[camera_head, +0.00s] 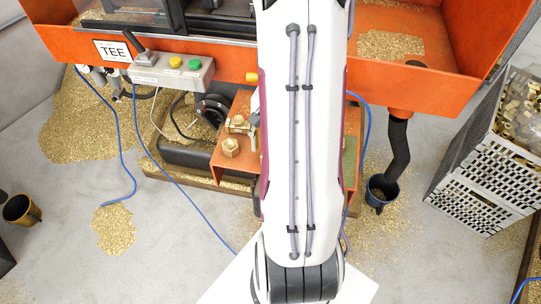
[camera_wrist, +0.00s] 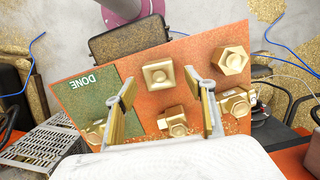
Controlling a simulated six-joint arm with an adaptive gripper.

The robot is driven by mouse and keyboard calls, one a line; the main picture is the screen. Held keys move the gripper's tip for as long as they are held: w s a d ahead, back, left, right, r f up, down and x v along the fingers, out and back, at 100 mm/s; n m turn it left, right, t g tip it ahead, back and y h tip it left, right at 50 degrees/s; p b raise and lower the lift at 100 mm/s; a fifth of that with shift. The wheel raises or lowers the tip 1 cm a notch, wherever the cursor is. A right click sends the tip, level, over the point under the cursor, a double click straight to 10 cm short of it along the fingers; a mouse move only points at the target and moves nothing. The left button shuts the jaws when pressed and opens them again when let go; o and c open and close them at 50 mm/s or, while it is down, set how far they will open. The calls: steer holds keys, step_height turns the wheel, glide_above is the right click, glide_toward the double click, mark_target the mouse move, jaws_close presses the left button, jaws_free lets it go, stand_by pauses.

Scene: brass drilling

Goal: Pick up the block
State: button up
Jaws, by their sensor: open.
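In the wrist view, several brass blocks lie on an orange plate (camera_wrist: 140,63). A square-faced block (camera_wrist: 158,76) sits just beyond and between the fingertips. Another block (camera_wrist: 173,121) lies nearer, between the fingers. A hex-shaped block (camera_wrist: 231,61) and a further block (camera_wrist: 237,103) lie to the right. One more brass piece (camera_wrist: 94,132) is at the green DONE area (camera_wrist: 82,97), partly behind the left finger. My gripper (camera_wrist: 160,80) is open and empty over the plate. In the head view my arm hides it, and two brass blocks (camera_head: 231,147) show left of the arm.
An orange machine (camera_head: 430,85) with a control box (camera_head: 172,72) stands at the back. A grey crate (camera_head: 485,150) of brass parts is at the right. Blue cables and brass chips lie on the floor. A dark cup (camera_head: 382,190) stands under a hose.

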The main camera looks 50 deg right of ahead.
steer(key=shift+s+a+f, duration=0.1)
steer(key=shift+a+f, duration=0.1)
steer(key=shift+f, duration=0.65)
steer(key=shift+s+a+f, duration=0.1)
steer(key=shift+a+f, duration=0.05)
steer(key=shift+f, duration=0.65)
jaws_close()
